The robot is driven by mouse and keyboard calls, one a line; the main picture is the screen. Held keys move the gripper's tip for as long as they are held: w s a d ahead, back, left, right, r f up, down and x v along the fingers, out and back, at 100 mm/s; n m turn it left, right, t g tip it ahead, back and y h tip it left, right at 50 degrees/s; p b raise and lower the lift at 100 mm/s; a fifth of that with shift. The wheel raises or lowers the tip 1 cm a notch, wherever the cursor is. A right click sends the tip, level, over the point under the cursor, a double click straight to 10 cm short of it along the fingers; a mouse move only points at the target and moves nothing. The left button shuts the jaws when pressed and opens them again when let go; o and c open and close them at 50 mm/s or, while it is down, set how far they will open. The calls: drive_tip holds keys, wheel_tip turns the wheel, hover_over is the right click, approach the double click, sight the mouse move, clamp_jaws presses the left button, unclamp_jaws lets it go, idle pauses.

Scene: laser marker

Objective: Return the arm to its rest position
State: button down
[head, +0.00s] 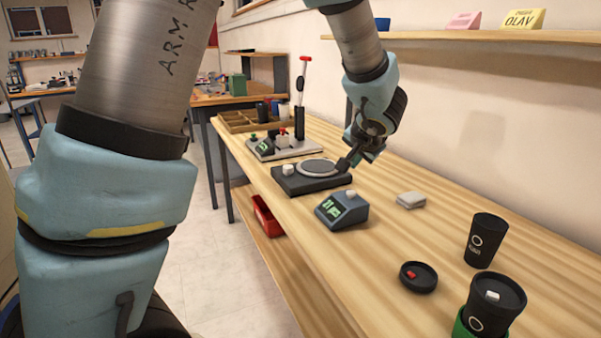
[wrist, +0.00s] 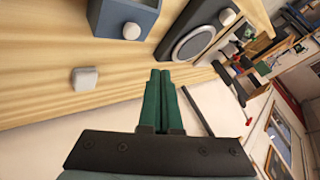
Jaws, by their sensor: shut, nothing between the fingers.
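My gripper (head: 345,163) hangs over the workbench in the head view, close to the right edge of a dark device with a round grey plate (head: 317,168). In the wrist view my gripper (wrist: 161,74) has its two green fingers together, with nothing between them. The round-plate device (wrist: 197,38) shows beyond the fingertips in the wrist view. My arm comes down from the top of the head view, and a large arm link fills its left side. Whether the gripper touches the device cannot be told.
A blue-grey display box (head: 342,209) and a white block (head: 410,200) lie on the bench (head: 290,213). Black cups (head: 486,240) and a dark lid (head: 418,277) stand at front right. A stand with a tall post (head: 299,120) is behind. A wall shelf (head: 480,36) runs along the back.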

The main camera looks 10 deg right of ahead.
drive_tip(key=a+n+g+y+p, duration=0.3)
drive_tip(key=a+n, duration=0.1)
drive_tip(key=a, duration=1.5)
drive_tip(key=s+a+n+g+p, duration=0.1)
drive_tip(key=s+a+n+g, duration=0.1)
drive_tip(key=s+a, duration=0.3)
drive_tip(key=s+a+n+g+h+p, duration=0.1)
drive_tip(key=s+a+n, duration=0.3)
drive_tip(key=a, duration=0.8)
drive_tip(key=shift+s+f+g+p, duration=0.25)
drive_tip(key=shift+s+g+p, duration=0.15)
drive_tip(key=shift+g+p, duration=0.25)
